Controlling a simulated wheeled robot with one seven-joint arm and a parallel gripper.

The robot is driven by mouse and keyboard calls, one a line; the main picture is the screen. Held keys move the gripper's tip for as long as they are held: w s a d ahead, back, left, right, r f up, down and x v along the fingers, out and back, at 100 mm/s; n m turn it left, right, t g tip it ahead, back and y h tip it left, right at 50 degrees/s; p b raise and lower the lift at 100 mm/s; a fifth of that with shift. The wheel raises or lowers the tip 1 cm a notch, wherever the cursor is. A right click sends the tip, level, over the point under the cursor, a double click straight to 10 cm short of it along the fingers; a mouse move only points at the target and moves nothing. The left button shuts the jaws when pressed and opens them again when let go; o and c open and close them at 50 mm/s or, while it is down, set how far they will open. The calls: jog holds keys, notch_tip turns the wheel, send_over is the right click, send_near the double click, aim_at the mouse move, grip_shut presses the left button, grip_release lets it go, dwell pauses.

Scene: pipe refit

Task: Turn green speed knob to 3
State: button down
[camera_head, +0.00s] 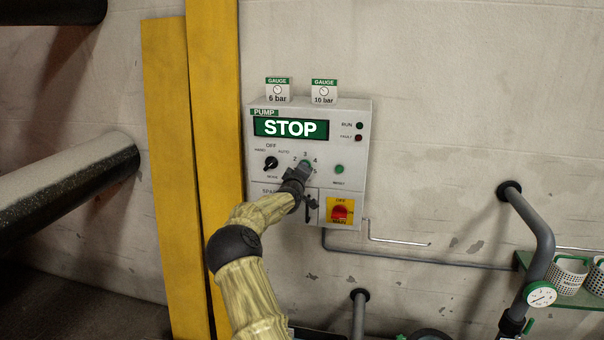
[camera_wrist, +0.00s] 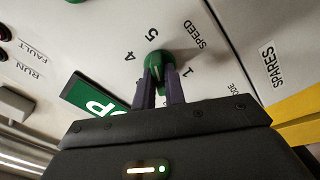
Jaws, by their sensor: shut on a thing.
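The green speed knob (camera_wrist: 158,66) is between my gripper's two fingers in the wrist view. My gripper (camera_wrist: 160,84) is shut on the knob. The dial marks 1, 4 and 5 and the word SPEED show around it; the marks 2 and 3 are hidden in that view. I cannot tell which number the knob points to. The pump panel (camera_head: 360,185) has a display (camera_head: 291,128) reading STOP.
A black mode knob (camera_head: 270,163) is left of the speed knob, and a green button (camera_head: 339,169) is right of it. A red switch on a yellow plate (camera_head: 341,211) is below. Yellow beams (camera_head: 209,90) stand left of the panel. A grey pipe (camera_head: 543,255) rises at right.

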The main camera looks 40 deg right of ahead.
jog(key=shift+s+d+f, duration=0.1)
jog(key=shift+f, duration=0.3)
jog(key=c, duration=1.5)
grip_release()
jog(key=shift+o, duration=0.2)
jog(key=shift+r, duration=0.2)
jog(key=shift+r, duration=0.1)
jog(key=b+v, duration=0.4)
jog(key=v, duration=1.3)
jog(key=shift+a+b, duration=0.25)
jog(key=shift+b, duration=0.05)
